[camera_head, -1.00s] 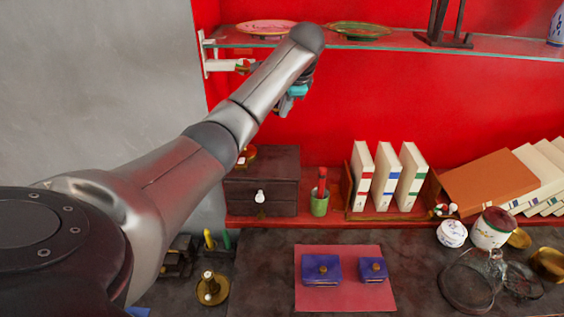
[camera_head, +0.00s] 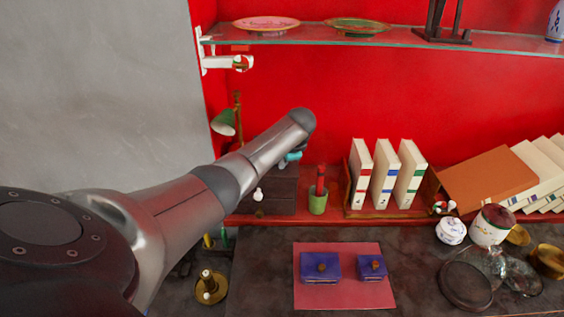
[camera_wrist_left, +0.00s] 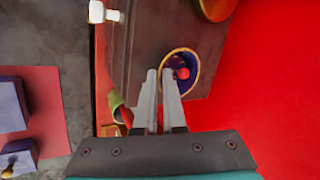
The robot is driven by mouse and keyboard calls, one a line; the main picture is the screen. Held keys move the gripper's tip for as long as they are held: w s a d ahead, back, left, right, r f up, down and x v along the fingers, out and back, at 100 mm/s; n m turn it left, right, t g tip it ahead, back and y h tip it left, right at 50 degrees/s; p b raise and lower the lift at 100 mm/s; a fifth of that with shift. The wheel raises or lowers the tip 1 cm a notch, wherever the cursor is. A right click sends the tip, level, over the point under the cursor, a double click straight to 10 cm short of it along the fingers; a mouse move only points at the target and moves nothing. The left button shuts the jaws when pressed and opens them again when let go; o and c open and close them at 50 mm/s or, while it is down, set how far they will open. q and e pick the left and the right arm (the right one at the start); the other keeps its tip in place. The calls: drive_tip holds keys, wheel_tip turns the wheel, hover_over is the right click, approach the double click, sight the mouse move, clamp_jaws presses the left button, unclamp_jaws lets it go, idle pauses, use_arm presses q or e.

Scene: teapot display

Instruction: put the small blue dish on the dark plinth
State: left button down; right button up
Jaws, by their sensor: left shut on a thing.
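The small blue dish (camera_wrist_left: 189,60), dark blue inside with a gold rim and a red spot in it, shows at my fingertips in the left wrist view. My left gripper (camera_wrist_left: 159,73) is shut on its near rim. The dish is over or on the dark top of the small drawer chest (camera_wrist_left: 145,35); I cannot tell whether it touches. In the head view this dark chest (camera_head: 284,196) stands at the left end of the red ledge, and my arm hides the dish and fingers. I cannot tell whether the chest is the plinth. My right gripper is not in view.
A green cup with red things (camera_head: 318,202) stands just right of the chest, with white books (camera_head: 385,178) beyond. A green lamp (camera_head: 224,122) is behind on the left. The glass shelf (camera_head: 400,39) is above. Two blue boxes lie on a red mat (camera_head: 340,295).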

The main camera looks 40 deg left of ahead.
use_arm(q)
drive_tip(key=shift+f, duration=0.1)
drive_tip(key=c, duration=1.3)
unclamp_jaws()
drive_tip(key=shift+d+r, duration=0.1)
drive_tip(key=shift+r, duration=0.35)
drive_tip(key=p+v, duration=0.2)
drive_tip(key=v, duration=0.9)
drive_tip(key=shift+s+d+r, duration=0.1)
drive_tip(key=shift+r, duration=0.05)
